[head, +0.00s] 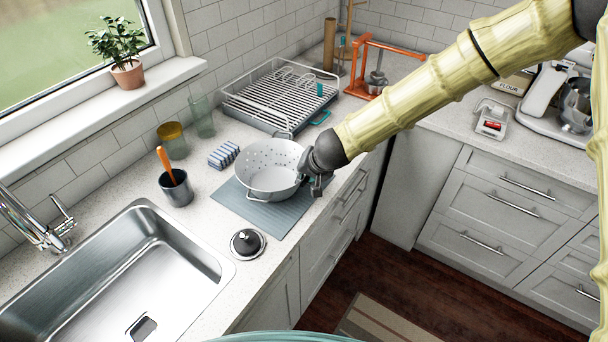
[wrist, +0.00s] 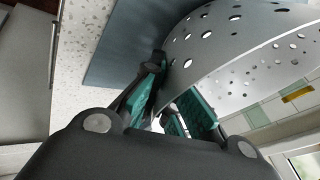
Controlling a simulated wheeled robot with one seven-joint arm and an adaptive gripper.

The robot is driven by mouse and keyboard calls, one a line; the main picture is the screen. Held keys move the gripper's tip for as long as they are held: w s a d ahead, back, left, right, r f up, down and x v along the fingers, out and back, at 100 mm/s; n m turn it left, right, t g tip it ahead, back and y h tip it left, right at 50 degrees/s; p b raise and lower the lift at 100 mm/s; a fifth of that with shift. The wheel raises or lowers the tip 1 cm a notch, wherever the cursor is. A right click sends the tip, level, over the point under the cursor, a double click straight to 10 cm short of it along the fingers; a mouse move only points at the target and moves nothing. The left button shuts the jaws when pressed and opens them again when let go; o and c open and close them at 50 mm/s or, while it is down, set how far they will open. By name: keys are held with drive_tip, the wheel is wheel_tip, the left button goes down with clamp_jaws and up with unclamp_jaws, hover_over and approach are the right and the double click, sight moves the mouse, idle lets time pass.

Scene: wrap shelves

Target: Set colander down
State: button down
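The white colander (head: 268,168), with round holes in its wall, is upright over the blue-grey mat (head: 238,197) on the counter by the sink. I cannot tell whether its base touches the mat. My gripper (head: 312,180) is at the colander's right side. In the wrist view, the colander wall (wrist: 215,50) runs between the two green-padded fingers of my gripper (wrist: 170,100), one on each side of the rim. The fingers look closed on it. The mat (wrist: 125,45) also shows beneath.
A dish rack (head: 280,97) stands behind the colander. A striped sponge (head: 223,155), a dark cup (head: 177,188) with an orange-handled tool, and glasses (head: 201,117) are to the left. A black-knobbed round stopper (head: 247,243) lies in front, beside the sink (head: 120,275).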

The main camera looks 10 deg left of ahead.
drive_tip(key=c, duration=1.6)
unclamp_jaws()
drive_tip(key=shift+c, duration=0.2)
drive_tip(key=shift+r, duration=0.15)
drive_tip(key=b+v, duration=0.1)
drive_tip(key=v, duration=1.1)
